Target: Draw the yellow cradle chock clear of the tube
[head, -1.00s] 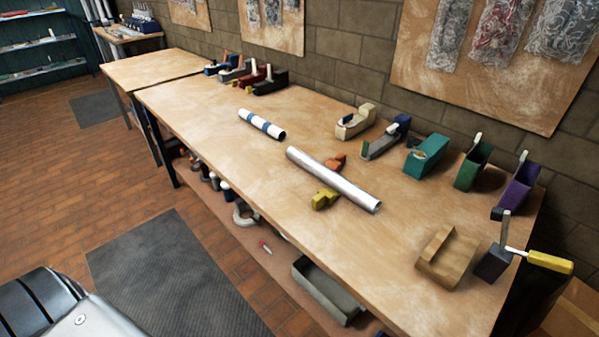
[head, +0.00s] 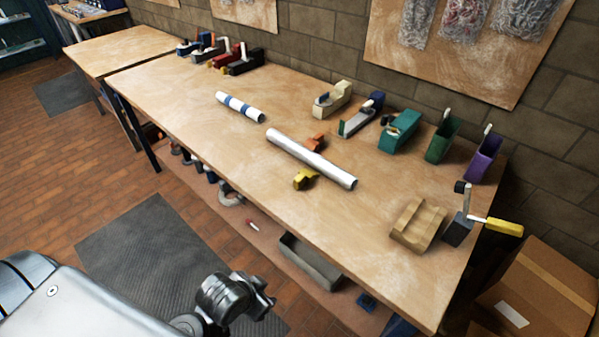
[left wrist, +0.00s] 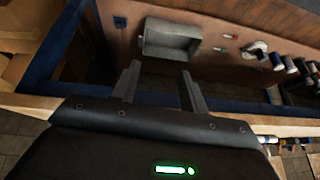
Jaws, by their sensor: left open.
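The silver tube (head: 311,159) lies slantwise on the long workbench in the head view. The yellow cradle chock (head: 305,179) sits against its near side, and an orange chock (head: 315,143) sits on the far side. My left arm shows at the bottom of the head view, off the bench's front edge and well short of the yellow chock. In the left wrist view my left gripper (left wrist: 160,83) has its two fingers apart with nothing between them. The yellow chock cannot be made out in that view. My right gripper is not in view.
A blue-and-white banded tube (head: 240,106) lies left of the silver tube. A wooden cradle block (head: 418,226) and a yellow-handled tool (head: 495,226) stand at the right. Several dispensers and holders line the wall side. A grey bin (head: 310,262) sits on the lower shelf. The bench front is clear.

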